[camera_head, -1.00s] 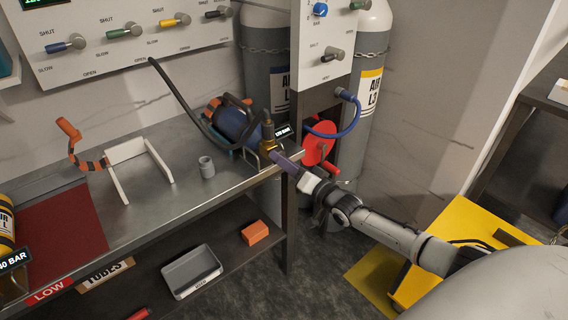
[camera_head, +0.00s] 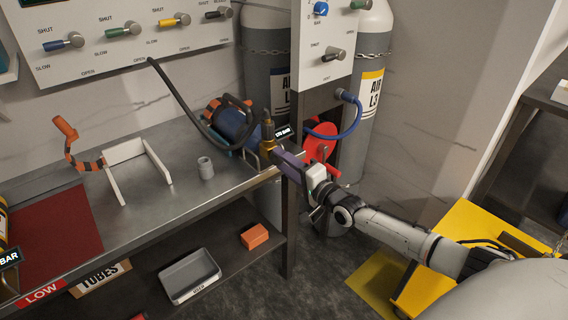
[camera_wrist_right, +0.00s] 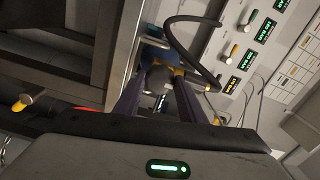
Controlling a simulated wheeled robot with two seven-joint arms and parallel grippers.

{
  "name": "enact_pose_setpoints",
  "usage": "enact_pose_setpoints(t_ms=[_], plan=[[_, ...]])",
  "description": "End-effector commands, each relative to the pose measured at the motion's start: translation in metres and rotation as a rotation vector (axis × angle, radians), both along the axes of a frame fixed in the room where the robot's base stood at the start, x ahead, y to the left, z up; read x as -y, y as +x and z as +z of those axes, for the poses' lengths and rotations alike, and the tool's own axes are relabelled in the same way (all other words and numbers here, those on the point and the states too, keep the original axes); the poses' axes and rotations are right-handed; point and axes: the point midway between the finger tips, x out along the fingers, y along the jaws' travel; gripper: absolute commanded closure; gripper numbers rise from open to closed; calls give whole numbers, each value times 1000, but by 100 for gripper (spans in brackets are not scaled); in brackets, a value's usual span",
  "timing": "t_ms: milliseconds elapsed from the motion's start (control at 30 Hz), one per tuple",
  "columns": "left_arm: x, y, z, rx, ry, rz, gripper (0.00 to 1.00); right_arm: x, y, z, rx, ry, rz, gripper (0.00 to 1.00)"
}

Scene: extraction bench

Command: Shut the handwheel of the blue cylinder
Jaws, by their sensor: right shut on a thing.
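The blue cylinder (camera_head: 232,124) lies on the bench in a cradle, with its brass valve (camera_head: 267,132) facing the bench's right end. My right gripper (camera_head: 278,155) reaches in from the right, its fingers at the valve. In the right wrist view, the two fingers (camera_wrist_right: 158,100) stand on both sides of a dark, round handwheel (camera_wrist_right: 158,76) in front of the brass fitting (camera_wrist_right: 188,74). The gripper is shut on this handwheel, which the fingers hide in the head view. Some of the blue cylinder (camera_wrist_right: 153,50) shows behind it. My left gripper is not in view.
A black hose (camera_head: 180,97) runs from the valve to the wall panel (camera_head: 130,35). A red disc (camera_head: 318,146) and a blue hose (camera_head: 352,122) are close behind my right gripper. A small grey cup (camera_head: 206,168) and a white rack (camera_head: 115,180) stand on the bench.

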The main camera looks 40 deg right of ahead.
Motion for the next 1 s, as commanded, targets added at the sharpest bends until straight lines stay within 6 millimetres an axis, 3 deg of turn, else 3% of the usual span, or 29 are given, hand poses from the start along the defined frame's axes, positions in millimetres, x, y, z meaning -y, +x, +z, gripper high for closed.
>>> enact_pose_setpoints(t_ms=[400,433,533,867,1000], plan=[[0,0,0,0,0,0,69,0,0,0,-2,13,0,86],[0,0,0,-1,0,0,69,0,0,0,-2,13,-1,60],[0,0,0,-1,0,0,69,0,0,0,-2,12,0,45],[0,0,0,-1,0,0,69,0,-2,0,-2,10,0,45],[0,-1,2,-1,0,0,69,1,-14,-1,-3,10,0,45]])
